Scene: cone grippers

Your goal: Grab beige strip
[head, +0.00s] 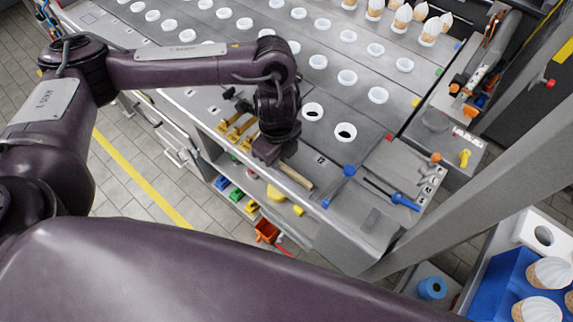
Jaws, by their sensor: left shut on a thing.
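The beige strip (298,177) is a short, narrow piece near the front edge of the grey worktable, slanting down to the right. My left arm reaches in from the left, and its dark gripper (276,157) points down at the table's front edge. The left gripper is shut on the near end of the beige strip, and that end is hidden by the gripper. I cannot tell whether the strip touches the table. My right gripper is out of view.
The worktable (225,62) has rows of white ring holders, with white-topped cones (430,30) at the back. Yellow-handled tools (240,130) lie left of the gripper. A grey post (480,170) crosses the right side.

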